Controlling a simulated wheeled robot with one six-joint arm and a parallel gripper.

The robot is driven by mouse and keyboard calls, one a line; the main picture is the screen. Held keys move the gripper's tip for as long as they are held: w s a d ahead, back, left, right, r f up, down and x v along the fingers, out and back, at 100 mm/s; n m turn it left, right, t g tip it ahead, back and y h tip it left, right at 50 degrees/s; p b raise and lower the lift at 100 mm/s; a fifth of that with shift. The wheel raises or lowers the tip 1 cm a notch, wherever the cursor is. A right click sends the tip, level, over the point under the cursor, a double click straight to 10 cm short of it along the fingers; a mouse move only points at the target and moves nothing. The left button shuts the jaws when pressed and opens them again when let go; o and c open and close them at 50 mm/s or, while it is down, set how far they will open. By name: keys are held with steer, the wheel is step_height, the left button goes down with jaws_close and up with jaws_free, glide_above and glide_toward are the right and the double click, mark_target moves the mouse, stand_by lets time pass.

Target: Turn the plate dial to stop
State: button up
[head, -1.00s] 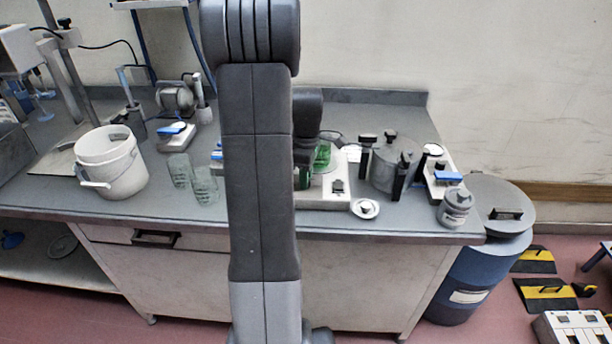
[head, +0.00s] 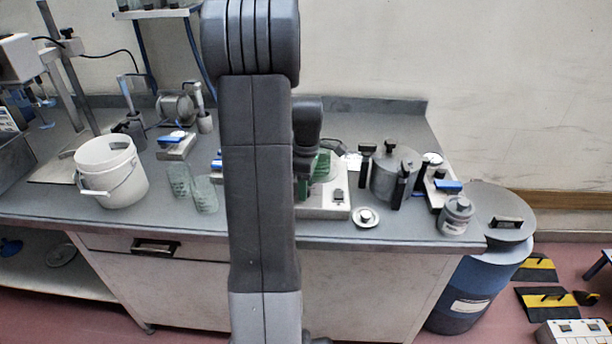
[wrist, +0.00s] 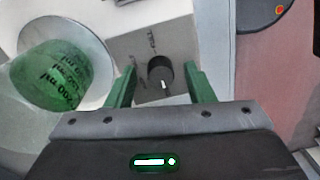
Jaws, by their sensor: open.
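The plate dial (wrist: 160,72) is a dark round knob with a white pointer mark, on the pale front panel of the hot plate (wrist: 182,32) in the wrist view. Lettering beside the knob is too blurred to read fully. My gripper (wrist: 162,84) is open, with a green finger on each side of the dial and visible gaps between. I cannot tell whether the fingertips reach down to the knob's depth.
A beaker (wrist: 48,76) with green contents and ml markings stands on the plate's round top, left of my gripper. In the head view, a grey lidded pot (head: 395,177) and a small grey jar (head: 456,216) stand to the right. A white bucket (head: 110,172) is at left.

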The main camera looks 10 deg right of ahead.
step_height(320, 180, up, 14)
steer(key=shift+w+d+f, duration=0.15)
steer(key=shift+w, duration=0.15)
steer(key=f, duration=1.4)
steer(key=shift+s, duration=0.3)
steer(key=shift+r, duration=0.1)
